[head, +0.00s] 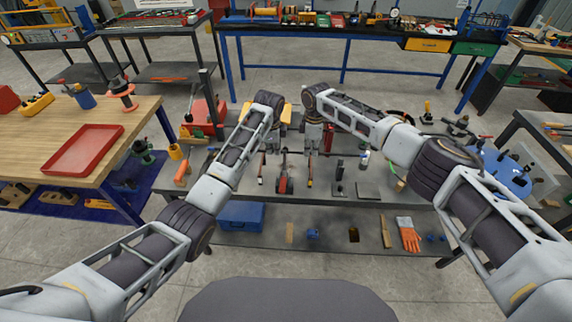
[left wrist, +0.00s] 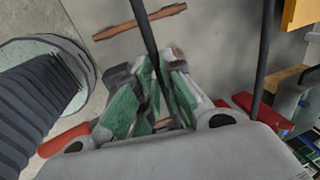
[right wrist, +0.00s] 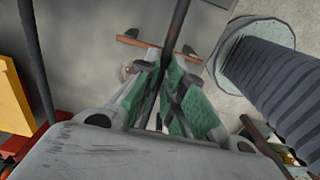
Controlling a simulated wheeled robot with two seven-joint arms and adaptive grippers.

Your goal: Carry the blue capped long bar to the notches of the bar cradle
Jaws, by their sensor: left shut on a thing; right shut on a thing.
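My left gripper (head: 272,136) and my right gripper (head: 314,136) are side by side above the middle bench. In the left wrist view the green-padded fingers (left wrist: 155,100) are closed on a thin dark bar (left wrist: 147,32). In the right wrist view the green-padded fingers (right wrist: 170,95) are also closed on a dark bar (right wrist: 178,30). No blue cap shows on the held bar in either wrist view; its ends are hidden or out of frame. I cannot clearly make out the bar cradle or its notches.
Another dark rod (left wrist: 264,55) runs near the left gripper. A brown rod (left wrist: 138,22) lies below. The grey bench (head: 345,188) holds several tools. A wooden table (head: 120,165) with a red tray (head: 84,150) stands left. A blue round thing (head: 500,172) is at right.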

